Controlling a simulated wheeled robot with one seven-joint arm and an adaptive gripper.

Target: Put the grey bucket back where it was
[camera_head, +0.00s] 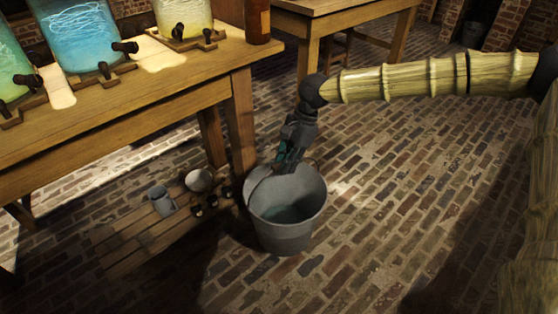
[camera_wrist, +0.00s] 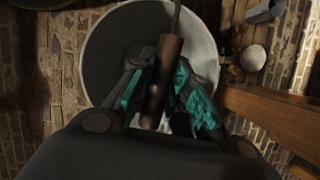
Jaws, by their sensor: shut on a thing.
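The grey bucket (camera_head: 285,232) is upright beside the table leg, with some liquid or a dark bottom showing inside. I cannot tell whether its base touches the brick floor. My gripper (camera_head: 283,160) is above the bucket's back rim. In the wrist view, my gripper (camera_wrist: 160,85) has its teal-padded fingers closed around the brown grip of the bucket's handle (camera_wrist: 168,55). The bucket's pale round inside (camera_wrist: 105,45) lies below the fingers, which hide part of it.
Brick floor (camera_head: 400,200) is clear to the right.

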